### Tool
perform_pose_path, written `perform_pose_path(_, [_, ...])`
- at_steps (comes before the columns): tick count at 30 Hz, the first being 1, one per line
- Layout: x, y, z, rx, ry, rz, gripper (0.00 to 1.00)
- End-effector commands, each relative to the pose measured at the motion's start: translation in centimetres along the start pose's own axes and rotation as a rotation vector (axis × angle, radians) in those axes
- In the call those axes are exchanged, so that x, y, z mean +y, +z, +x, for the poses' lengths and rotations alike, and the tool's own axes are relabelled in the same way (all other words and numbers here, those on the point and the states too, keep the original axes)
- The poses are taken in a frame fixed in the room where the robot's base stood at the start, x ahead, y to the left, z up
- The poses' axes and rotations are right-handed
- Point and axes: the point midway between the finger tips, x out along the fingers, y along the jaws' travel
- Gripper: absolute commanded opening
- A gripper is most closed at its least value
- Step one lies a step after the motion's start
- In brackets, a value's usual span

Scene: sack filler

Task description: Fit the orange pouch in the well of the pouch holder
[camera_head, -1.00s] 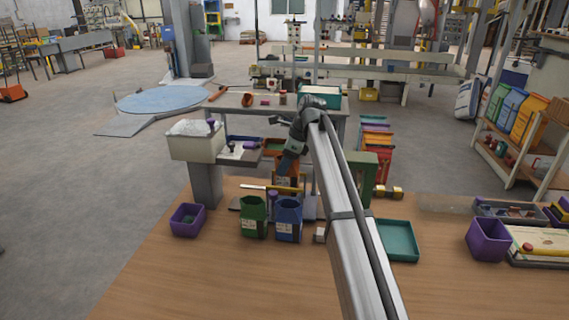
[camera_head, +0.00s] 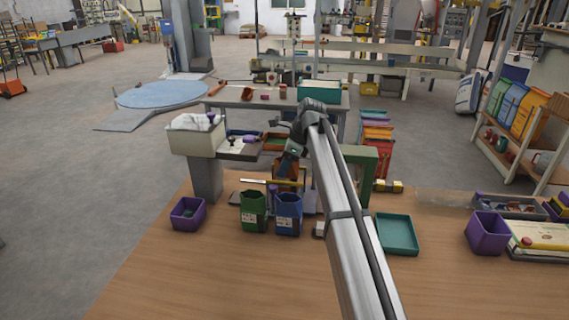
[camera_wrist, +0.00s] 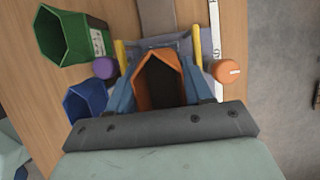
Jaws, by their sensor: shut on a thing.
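The orange pouch (camera_wrist: 150,62) is open-topped with a dark inside, and it sits between the two blue-grey fingers of my gripper (camera_wrist: 160,90) in the wrist view. The gripper is shut on it. In the head view the pouch (camera_head: 287,171) hangs below my gripper (camera_head: 291,155), behind the green and blue pouches. The grey pouch holder (camera_wrist: 186,46), with a yellow bar on each side, lies around the pouch in the wrist view. The well is hidden by the pouch and gripper. I cannot tell whether the pouch is above the well or inside it.
A green pouch (camera_head: 254,212) and a blue pouch (camera_head: 289,217) stand close in front of the holder. A purple knob (camera_wrist: 104,68) and an orange one (camera_wrist: 228,72) flank it. A green frame (camera_head: 362,162) stands right. A teal tray (camera_head: 398,234) lies at front right.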

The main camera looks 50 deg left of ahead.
Motion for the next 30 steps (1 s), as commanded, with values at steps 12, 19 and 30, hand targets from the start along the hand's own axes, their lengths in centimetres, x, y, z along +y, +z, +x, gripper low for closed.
perform_pose_path(12, [0.0, -0.5, 1.1, 0.000, 0.000, 0.000, 0.08])
perform_pose_path(19, [0.0, -0.7, 1.8, 0.000, 0.000, 0.000, 0.08])
perform_pose_path(30, [0.0, -0.8, 2.0, 0.000, 0.000, 0.000, 0.08])
